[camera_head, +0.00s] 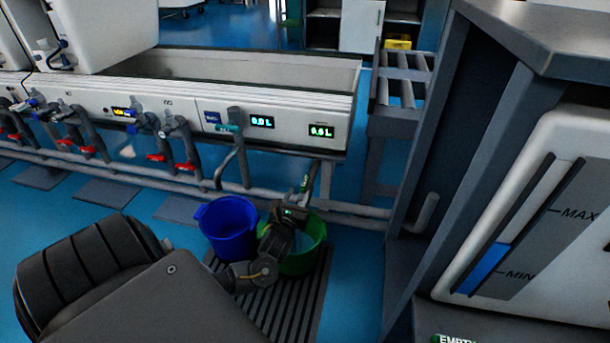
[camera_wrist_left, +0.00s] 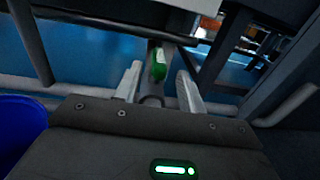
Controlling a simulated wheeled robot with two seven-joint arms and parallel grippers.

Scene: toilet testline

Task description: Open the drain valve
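The drain valve's green handle (camera_head: 305,183) is on the pipe below the right end of the white testline panel, above the green bucket. In the left wrist view the green handle (camera_wrist_left: 159,64) shows straight ahead, in the gap between my fingers. My left gripper (camera_head: 298,198) reaches in over the green bucket, close to the handle. In the left wrist view my left gripper (camera_wrist_left: 159,82) is open, with one finger on each side and nothing clamped. I cannot tell how far the fingertips are from the handle. My right gripper is not in view.
A blue bucket (camera_head: 228,227) stands left of the green bucket (camera_head: 306,250), both at the dark floor grate (camera_head: 300,305). A grey pipe rail (camera_head: 350,208) runs along the testline. A tall grey frame (camera_head: 420,200) with a white tank (camera_head: 555,220) stands close on the right.

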